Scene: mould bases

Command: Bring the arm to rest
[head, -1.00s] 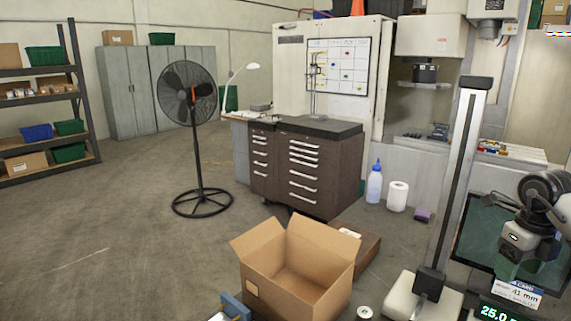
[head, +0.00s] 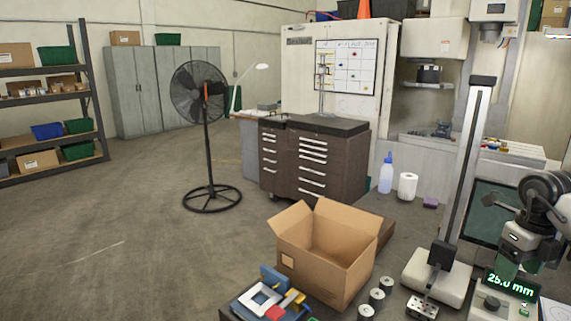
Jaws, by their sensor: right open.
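My right gripper (head: 507,266) is at the right edge of the head view, at the end of my grey and black arm (head: 535,205). It points down, with its fingers apart and nothing visible between them. It appears just above or in front of a device with a green "25.0 mm" display (head: 511,286); whether they touch cannot be told. My left gripper is not in view.
A tall stand (head: 465,170) rises left of my right arm. An open cardboard box (head: 335,262), several metal cylinders (head: 377,298) and a blue fixture (head: 277,277) with white and red parts occupy the front. A fan (head: 200,95) stands on open floor at left.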

